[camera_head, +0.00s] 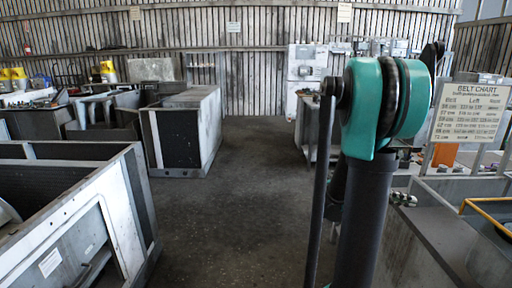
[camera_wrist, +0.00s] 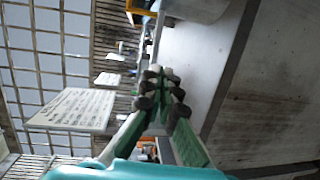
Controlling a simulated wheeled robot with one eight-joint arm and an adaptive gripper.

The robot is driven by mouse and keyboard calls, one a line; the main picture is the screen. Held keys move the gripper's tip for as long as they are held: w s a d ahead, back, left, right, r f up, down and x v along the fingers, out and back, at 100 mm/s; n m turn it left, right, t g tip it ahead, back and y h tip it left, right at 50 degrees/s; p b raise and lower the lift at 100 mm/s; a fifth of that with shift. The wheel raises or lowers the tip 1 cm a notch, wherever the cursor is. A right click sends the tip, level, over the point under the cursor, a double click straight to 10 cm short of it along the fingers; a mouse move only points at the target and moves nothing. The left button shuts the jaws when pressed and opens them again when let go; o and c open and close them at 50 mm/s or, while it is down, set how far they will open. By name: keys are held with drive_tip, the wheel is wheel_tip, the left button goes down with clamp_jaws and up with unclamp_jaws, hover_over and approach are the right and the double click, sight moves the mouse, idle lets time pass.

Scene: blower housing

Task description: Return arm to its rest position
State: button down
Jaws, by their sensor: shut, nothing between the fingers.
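My gripper (camera_wrist: 165,92) shows in the wrist view with its dark fingertips together and nothing between them. Its green and pale fingers run up from the teal wrist housing. In the head view my teal and black arm stands raised at the right of centre. The gripper's fingers cannot be made out there. The wrist view is turned on its side, with a white sign (camera_wrist: 72,110) to the left of the fingers and a pale metal panel (camera_wrist: 195,60) beyond them.
A belt chart sign (camera_head: 468,112) stands right of my arm, above a grey metal bin (camera_head: 460,235) with a yellow rail (camera_head: 485,207). Open metal housings stand at the left front (camera_head: 130,200) and left middle (camera_head: 185,130). The floor (camera_head: 230,200) between them and my arm is clear.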

drive_tip(key=a+f+n+t+y, duration=0.3)
drive_tip(key=a+f+t+y, duration=0.4)
drive_tip(key=a+f, duration=0.9)
drive_tip(key=s+a+f+t+y, duration=0.2)
drive_tip(key=a+y, duration=0.6)
drive_tip(key=a, duration=1)
drive_tip(key=shift+s+f+y, duration=0.3)
drive_tip(key=shift+s+f, duration=0.25)
